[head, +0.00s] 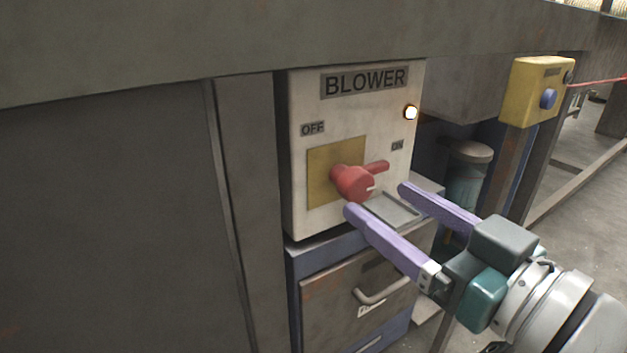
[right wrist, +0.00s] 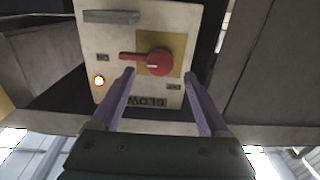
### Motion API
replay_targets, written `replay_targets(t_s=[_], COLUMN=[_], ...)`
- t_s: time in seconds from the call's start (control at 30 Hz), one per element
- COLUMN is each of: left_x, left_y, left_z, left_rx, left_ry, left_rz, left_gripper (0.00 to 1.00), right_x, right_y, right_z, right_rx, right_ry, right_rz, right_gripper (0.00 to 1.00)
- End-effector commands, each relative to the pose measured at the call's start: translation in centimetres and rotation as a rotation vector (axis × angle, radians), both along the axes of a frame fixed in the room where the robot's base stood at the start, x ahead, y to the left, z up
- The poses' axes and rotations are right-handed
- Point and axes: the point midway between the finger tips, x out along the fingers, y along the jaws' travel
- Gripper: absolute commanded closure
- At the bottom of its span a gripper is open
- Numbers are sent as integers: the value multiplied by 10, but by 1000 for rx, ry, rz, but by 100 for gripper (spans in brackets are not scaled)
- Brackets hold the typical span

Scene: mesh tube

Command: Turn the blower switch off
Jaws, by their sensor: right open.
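The blower switch is a red knob (head: 354,183) on a yellow plate (head: 322,186), on a cream box (head: 300,90) labelled BLOWER. Its handle points right, toward the ON label (head: 397,146); the OFF label (head: 312,129) is at the upper left. A lamp (head: 411,112) on the box is lit. My right gripper (head: 376,200) is open and empty, its purple fingers pointing at the box just below and right of the knob. In the right wrist view the red knob (right wrist: 158,62) appears between and beyond the two fingers (right wrist: 158,78). Contact cannot be told. My left gripper is not in view.
A drawer cabinet with a handle (head: 384,293) stands below the box. A yellow box with a blue button (head: 548,98) is at the right. A grey beam (head: 200,45) runs above, and a dark panel (head: 110,210) fills the left. Open floor shows at far right.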

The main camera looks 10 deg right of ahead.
Motion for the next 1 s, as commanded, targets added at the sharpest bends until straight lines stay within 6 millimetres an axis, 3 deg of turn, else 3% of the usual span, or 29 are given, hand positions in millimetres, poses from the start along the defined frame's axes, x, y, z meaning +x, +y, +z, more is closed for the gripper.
replay_targets(t_s=[0.23, 0.6, 1.0], left_x=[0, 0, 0], left_y=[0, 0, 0], left_z=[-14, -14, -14], left_rx=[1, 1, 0], left_ry=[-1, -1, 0], left_rz=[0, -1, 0], left_gripper=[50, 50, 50], right_x=[32, 38, 38], right_y=[11, 14, 14], right_z=[-2, -1, -1], right_rx=[0, 0, 0], right_ry=[0, 3, 3], right_rz=[-1, -1, -1], right_gripper=[21, 21, 65])
